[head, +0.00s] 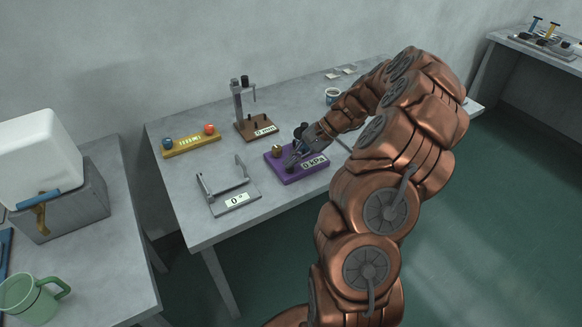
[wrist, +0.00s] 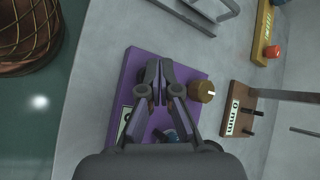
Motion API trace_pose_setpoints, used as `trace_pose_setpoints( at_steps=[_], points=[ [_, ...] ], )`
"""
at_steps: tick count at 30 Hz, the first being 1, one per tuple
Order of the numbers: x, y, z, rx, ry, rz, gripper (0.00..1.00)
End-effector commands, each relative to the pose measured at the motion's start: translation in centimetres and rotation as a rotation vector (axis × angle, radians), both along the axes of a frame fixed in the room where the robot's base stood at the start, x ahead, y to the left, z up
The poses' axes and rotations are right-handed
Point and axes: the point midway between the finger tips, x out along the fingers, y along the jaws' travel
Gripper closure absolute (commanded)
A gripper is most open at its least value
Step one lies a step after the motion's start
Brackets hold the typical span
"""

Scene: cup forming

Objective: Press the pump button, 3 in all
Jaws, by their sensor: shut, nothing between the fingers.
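The purple pump unit (head: 292,178) lies on the middle table, with a small display (head: 315,163) reading 0 kPa and a brass knob (head: 277,152). In the wrist view the purple base (wrist: 135,75) sits under my gripper (wrist: 158,100), with the brass knob (wrist: 202,91) right of the fingers. My gripper is shut and empty, its fingertips over the base; I cannot tell whether they touch it. In the head view my gripper (head: 292,163) reaches down onto the unit from the right. A blue part (wrist: 172,136) shows partly behind the gripper. The pump button is not clearly visible.
A yellow board (head: 190,145) with a blue and a red knob, a brown-based stand (head: 255,130) and a grey hinged device (head: 235,199) stand nearby. A cup (head: 332,97) stands behind my arm. A green mug (head: 30,298) is on the left table.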

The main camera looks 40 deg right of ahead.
Motion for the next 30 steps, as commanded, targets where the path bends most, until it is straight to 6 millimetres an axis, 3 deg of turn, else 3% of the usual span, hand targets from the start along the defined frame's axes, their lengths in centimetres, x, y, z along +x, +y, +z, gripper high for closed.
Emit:
trace_pose_setpoints(
  at_steps=[30],
  points=[
    [0.0, 0.0, -0.93, 0.0, 0.001, 0.001, 1.0]
  ],
)
